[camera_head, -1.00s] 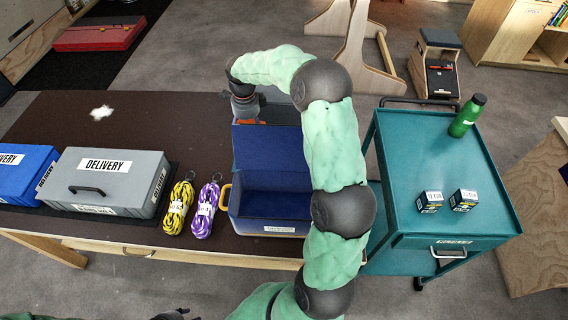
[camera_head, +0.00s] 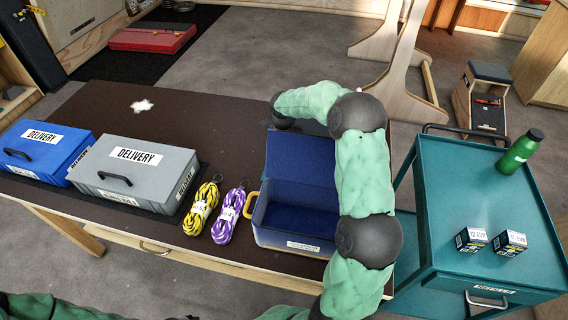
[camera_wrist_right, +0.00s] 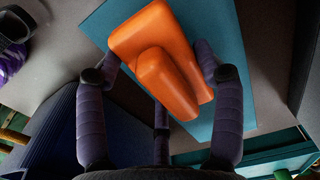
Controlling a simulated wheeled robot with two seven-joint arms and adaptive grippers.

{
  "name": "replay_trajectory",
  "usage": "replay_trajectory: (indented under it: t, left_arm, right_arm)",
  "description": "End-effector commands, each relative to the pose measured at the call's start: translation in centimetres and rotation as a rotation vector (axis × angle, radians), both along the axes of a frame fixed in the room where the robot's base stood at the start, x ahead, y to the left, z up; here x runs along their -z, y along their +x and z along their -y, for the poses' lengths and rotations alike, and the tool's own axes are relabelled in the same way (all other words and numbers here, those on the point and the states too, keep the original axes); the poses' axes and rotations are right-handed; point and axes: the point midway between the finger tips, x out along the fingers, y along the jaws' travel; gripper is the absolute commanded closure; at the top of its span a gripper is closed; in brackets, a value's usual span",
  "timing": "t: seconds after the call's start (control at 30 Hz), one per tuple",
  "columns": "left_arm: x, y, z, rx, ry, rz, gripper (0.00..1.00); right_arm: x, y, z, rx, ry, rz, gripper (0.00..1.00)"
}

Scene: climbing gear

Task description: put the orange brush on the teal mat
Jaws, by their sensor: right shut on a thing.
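The orange brush (camera_wrist_right: 160,62) is a chunky block with a raised handle. It is between the fingers of my right gripper (camera_wrist_right: 163,80), which is shut on it. The teal mat (camera_wrist_right: 228,45) lies behind the brush in the right wrist view, as a flat teal panel; I cannot tell whether the brush touches it. In the head view, my right arm reaches over the table and its gripper, the brush and the mat are hidden behind the blue box's raised lid. Only a sliver of my left arm shows at the bottom left edge; its fingers cannot be made out.
The open blue box (camera_head: 300,215) stands at the table's right end. Yellow (camera_head: 201,209) and purple (camera_head: 229,216) ropes, a grey case (camera_head: 138,172) and a blue case (camera_head: 45,148) lie left of it. A teal trolley (camera_head: 470,200) carries a green bottle (camera_head: 520,150) and two small boxes.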

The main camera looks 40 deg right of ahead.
Motion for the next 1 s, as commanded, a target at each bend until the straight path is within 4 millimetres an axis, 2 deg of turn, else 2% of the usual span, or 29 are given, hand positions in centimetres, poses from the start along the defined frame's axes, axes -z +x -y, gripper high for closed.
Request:
replay_trajectory:
  t: [0.03, 0.17, 0.57, 0.6, 0.67, 1.0]
  left_arm:
    - [0.5, 0.0, 0.0, 0.000, 0.000, 0.000, 0.60]
    - [1.0, 0.0, 0.0, 0.000, 0.000, 0.000, 0.60]
    - [1.1, 0.0, 0.0, 0.000, 0.000, 0.000, 0.60]
    - [1.1, 0.0, 0.0, 0.000, 0.000, 0.000, 0.60]
    - [1.0, 0.0, 0.0, 0.000, 0.000, 0.000, 0.60]
    - [1.0, 0.0, 0.0, 0.000, 0.000, 0.000, 0.60]
  right_arm:
    - [1.3, -0.1, 0.0, 0.000, 0.001, -0.003, 0.66]
    - [2.7, 0.0, 0.0, 0.001, 0.000, -0.001, 0.66]
    - [3.0, 0.0, 0.0, 0.000, 0.001, -0.001, 0.66]
    - [3.0, 0.0, 0.0, 0.000, 0.000, -0.001, 0.23]
    - [3.0, 0.0, 0.0, 0.000, 0.000, -0.001, 0.08]
    - [2.9, 0.0, 0.0, 0.000, 0.001, -0.001, 0.08]
